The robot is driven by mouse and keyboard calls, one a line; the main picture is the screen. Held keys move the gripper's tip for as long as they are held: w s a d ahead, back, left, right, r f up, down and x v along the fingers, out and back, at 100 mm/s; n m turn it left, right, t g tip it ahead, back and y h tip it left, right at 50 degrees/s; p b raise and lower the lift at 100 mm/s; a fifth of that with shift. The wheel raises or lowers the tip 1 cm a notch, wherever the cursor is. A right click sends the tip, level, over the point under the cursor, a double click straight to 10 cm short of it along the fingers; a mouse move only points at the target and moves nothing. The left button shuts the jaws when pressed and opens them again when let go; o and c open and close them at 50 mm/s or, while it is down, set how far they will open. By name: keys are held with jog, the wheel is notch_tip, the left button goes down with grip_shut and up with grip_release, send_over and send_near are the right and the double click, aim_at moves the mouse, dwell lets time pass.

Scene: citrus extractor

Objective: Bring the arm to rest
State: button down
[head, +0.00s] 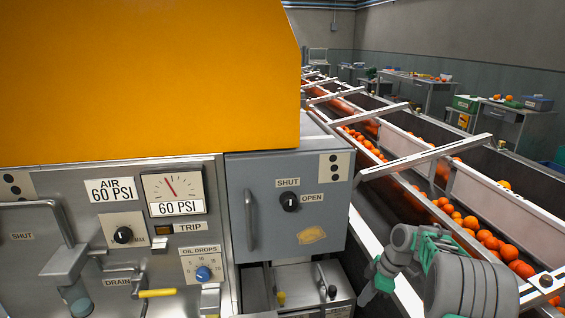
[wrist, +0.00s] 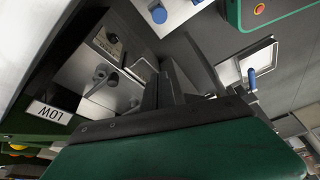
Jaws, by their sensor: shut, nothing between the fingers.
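My arm shows at the lower right of the head view, grey with green bands, folded beside the conveyor and to the right of the grey cabinet. I cannot make out the fingers there. In the wrist view my gripper (wrist: 166,88) shows its dark fingers close together above the green housing, with nothing between them. The fingers appear clear of the machine parts behind them.
A grey cabinet (head: 330,170) with a SHUT/OPEN knob and the panel with a 60 PSI gauge (head: 173,193) stand close on the left. Conveyors with oranges (head: 490,243) run along the right. A LOW label (wrist: 48,112) shows in the wrist view.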

jog(key=s+a+r+m+h+p, duration=0.1)
jog(key=s+a+r+m+p, duration=0.15)
jog(key=r, duration=0.45)
jog(key=s+a+r+m+t+p, duration=0.1)
jog(key=s+a+r+m+p, duration=0.2)
jog(key=r, duration=0.4)
jog(key=s+a+r+m+h+p, duration=0.1)
jog(key=s+a+r+m+p, duration=0.15)
jog(key=s+r, duration=0.35)
jog(key=s+r+m+h+p, duration=0.1)
jog(key=s+r+m+p, duration=0.1)
jog(key=s, duration=0.5)
jog(key=s+a+r+m+t+h+p, duration=0.1)
jog(key=s+r+m+p, duration=0.2)
jog(key=s+r+m, duration=0.2)
jog(key=shift+s+t+p, duration=0.3)
jog(key=shift+s+p, duration=0.05)
jog(key=shift+s, duration=0.65)
jog(key=shift+a, duration=0.1)
